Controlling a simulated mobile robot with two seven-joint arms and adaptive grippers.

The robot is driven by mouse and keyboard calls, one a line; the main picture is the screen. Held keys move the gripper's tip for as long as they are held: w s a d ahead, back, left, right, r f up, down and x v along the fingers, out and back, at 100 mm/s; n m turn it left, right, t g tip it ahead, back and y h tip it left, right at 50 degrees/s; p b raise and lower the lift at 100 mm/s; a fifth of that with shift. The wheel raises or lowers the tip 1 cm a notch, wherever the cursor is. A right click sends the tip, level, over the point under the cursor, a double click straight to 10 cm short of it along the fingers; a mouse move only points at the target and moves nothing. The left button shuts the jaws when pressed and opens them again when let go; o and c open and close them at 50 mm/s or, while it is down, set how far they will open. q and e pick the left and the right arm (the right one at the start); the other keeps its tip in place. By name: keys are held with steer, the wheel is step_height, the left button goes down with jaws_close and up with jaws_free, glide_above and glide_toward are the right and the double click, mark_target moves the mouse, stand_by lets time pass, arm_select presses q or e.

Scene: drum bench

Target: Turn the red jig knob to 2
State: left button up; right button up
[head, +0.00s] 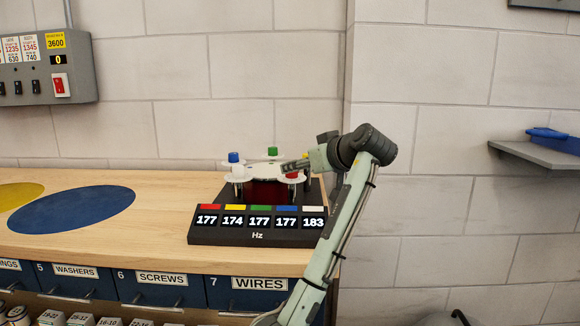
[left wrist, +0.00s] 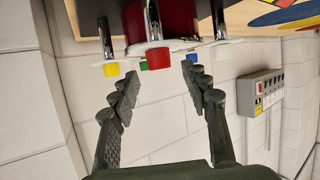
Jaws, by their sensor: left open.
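The red jig knob (head: 292,175) sits on the white-topped drum jig (head: 262,172) on the bench, partly hidden behind my left gripper (head: 290,166). In the left wrist view, which is upside down, the red knob (left wrist: 158,59) shows beyond and between the open fingers of my left gripper (left wrist: 157,75), without visible contact. Near it are the yellow knob (left wrist: 111,69), the green knob (left wrist: 143,66) and the blue knob (left wrist: 191,57). The red knob's setting cannot be read. My right gripper is not in view.
A black display (head: 257,226) before the jig reads 177, 174, 177, 177, 183 Hz under red, yellow, green, blue and white tabs. A grey control box (head: 45,68) with a red switch hangs on the wall. The bench's left part (head: 160,240) is clear around flat coloured discs.

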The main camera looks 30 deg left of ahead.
arm_select(q)
steer(key=shift+x, duration=2.15)
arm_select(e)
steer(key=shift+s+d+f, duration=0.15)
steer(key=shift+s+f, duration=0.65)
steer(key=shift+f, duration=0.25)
arm_select(q)
steer(key=shift+f, duration=0.1)
jaws_close()
